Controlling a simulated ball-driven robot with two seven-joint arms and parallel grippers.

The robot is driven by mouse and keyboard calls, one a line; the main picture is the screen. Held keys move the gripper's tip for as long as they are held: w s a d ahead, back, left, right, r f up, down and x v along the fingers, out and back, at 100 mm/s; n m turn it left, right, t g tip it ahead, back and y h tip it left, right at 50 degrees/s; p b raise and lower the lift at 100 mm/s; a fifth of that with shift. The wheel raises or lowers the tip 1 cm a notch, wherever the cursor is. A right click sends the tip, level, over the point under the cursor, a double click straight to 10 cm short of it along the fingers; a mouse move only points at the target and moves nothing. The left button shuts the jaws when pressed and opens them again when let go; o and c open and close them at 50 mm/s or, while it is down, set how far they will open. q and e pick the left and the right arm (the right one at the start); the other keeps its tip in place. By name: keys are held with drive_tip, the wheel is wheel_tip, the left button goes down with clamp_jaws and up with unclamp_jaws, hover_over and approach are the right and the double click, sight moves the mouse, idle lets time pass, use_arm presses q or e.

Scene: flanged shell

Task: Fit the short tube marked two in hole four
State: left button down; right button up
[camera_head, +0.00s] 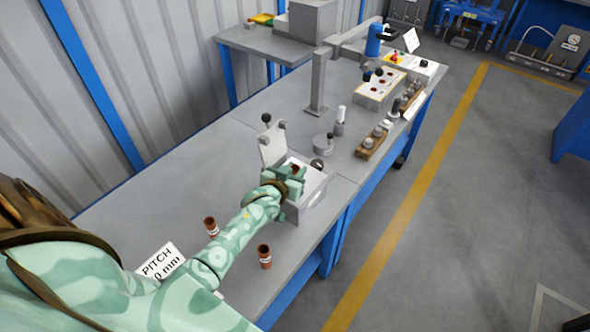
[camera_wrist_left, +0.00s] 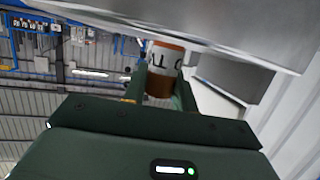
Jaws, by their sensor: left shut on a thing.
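My left gripper (camera_head: 290,186) is at the grey block-like fixture (camera_head: 314,196) on the bench. In the left wrist view the gripper (camera_wrist_left: 163,88) is shut on a copper-brown tube (camera_wrist_left: 160,84) with a white band and dark letters, which I cannot read in full. The tube's far end is close to a grey surface (camera_wrist_left: 220,30); I cannot tell whether it touches or enters a hole. Two brown tubes stand upright on the bench, one on the left (camera_head: 211,227) and one nearer the front edge (camera_head: 265,257). No hole numbers are readable. My right gripper is not in view.
A tilted grey plate (camera_head: 272,146) stands behind the fixture. A sign reading PITCH (camera_head: 161,262) lies left of the tubes. The bench's left part is clear.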

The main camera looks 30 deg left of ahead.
use_arm(q)
drive_tip(key=shift+f+b, duration=0.75)
drive_tip(key=shift+f, duration=0.45)
drive_tip(key=c, duration=1)
unclamp_jaws()
drive_tip(key=shift+c, duration=0.2)
drive_tip(key=shift+r, duration=0.1)
drive_tip(key=s+d+r+p, duration=0.6)
drive_tip(key=s+d+r, duration=0.1)
drive_tip(key=s+r, duration=0.5)
drive_tip(key=shift+d+r, duration=0.2)
drive_tip(key=shift+r, duration=0.25)
drive_tip(key=shift+f, duration=0.1)
